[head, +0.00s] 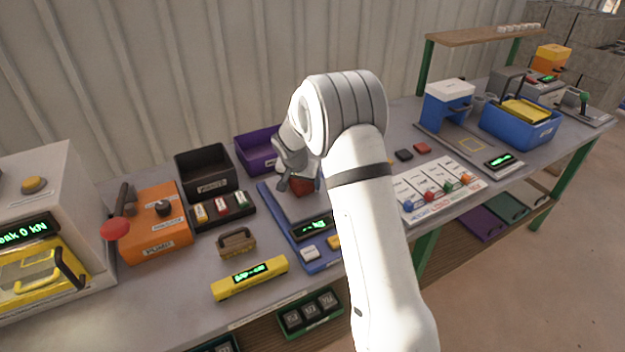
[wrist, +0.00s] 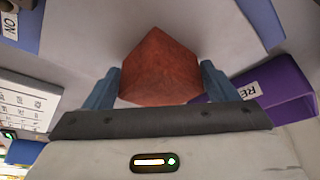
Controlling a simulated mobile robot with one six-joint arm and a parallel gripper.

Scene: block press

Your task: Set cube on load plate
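A red-brown cube (head: 302,186) sits between the fingers of my gripper (head: 297,183), low over the grey plate (head: 318,208) of a blue-based scale. In the wrist view the cube (wrist: 160,70) fills the space between the two blue-grey fingers (wrist: 160,88), which lie against its left and right sides. The gripper looks shut on it. I cannot tell whether the cube's underside touches the plate. The scale has a green display (head: 313,229), too small to read. My arm hides part of the scale's right side.
A grey press (head: 40,190) with a yellow guard stands at far left, beside an orange control box (head: 155,215). Black (head: 204,172) and purple (head: 256,153) bins stand behind. A blue bin (head: 520,128) and a blue gantry (head: 447,105) stand at right.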

